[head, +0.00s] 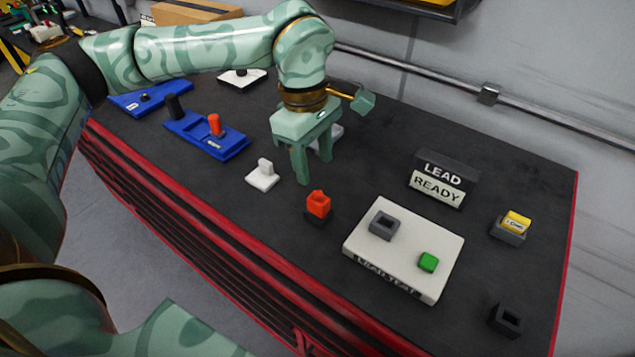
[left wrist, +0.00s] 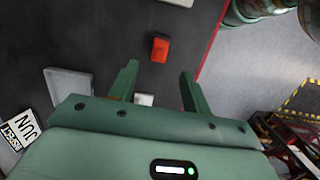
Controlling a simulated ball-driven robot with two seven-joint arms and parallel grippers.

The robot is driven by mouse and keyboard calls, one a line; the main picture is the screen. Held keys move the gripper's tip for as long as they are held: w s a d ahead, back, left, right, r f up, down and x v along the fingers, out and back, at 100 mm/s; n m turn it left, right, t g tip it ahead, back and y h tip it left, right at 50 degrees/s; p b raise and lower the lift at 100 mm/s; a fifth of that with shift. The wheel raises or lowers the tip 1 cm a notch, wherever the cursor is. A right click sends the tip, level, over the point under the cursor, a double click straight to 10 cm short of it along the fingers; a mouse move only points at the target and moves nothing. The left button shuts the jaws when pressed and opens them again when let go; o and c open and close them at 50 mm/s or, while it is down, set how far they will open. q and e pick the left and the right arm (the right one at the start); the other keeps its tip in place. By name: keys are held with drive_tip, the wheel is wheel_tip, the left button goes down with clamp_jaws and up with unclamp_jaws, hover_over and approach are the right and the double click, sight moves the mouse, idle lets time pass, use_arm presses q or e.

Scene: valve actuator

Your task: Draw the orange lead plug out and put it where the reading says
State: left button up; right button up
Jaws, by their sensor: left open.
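The orange lead plug (head: 318,203) sits upright in a small dark holder (head: 314,219) near the table's front edge, left of the tester. It also shows in the left wrist view (left wrist: 160,48), beyond the fingertips. My left gripper (head: 314,171) is open and empty, pointing down above the table, behind and apart from the plug. The sign (head: 440,179) reads "LEAD READY". The white lead test box (head: 403,247) has a grey socket (head: 384,225) with no plug in it and a green button (head: 428,262). My right gripper is out of view.
A yellow labelled block (head: 516,221) sits in a grey holder at right. An empty dark holder (head: 506,319) is at the front right corner. A white tabbed block (head: 263,176) is left of my gripper. Blue bases (head: 206,136) with black and orange posts stand farther left.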

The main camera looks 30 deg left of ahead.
use_arm(q)
wheel_tip(320, 180, up, 6)
drive_tip(key=shift+a, duration=0.4)
drive_tip(key=shift+w, duration=0.1)
